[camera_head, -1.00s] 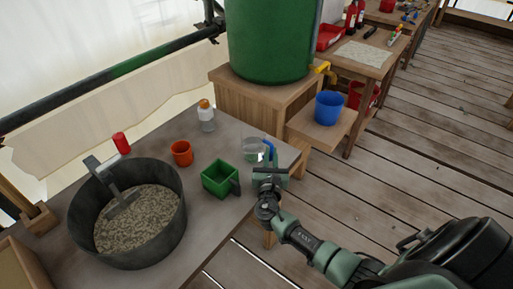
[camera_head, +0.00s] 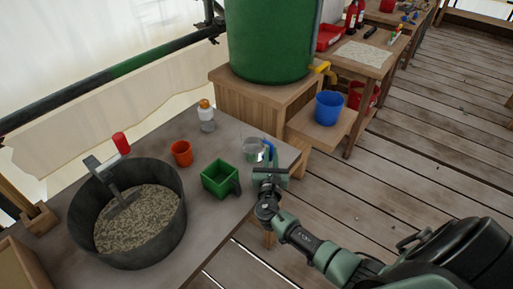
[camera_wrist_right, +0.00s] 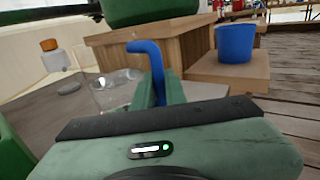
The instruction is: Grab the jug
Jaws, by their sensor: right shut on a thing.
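The jug (camera_head: 252,149) is a clear container with a blue handle (camera_head: 270,147), standing at the right end of the grey table (camera_head: 222,238). In the right wrist view the clear jug body (camera_wrist_right: 112,88) is left of the fingers, and the blue handle (camera_wrist_right: 150,55) rises between them. My right gripper (camera_head: 270,168) is at the handle side of the jug, and its fingers (camera_wrist_right: 160,92) are shut on the handle. The jug looks upright; its base is partly hidden in the wrist view. My left gripper is not in view.
A green square container (camera_head: 220,178) stands close left of the jug, with an orange cup (camera_head: 182,153) and an orange-capped bottle (camera_head: 207,118) beyond. A large dark tub (camera_head: 128,222) of grainy material fills the left. A blue bucket (camera_head: 328,107) sits on a wooden step (camera_head: 318,134).

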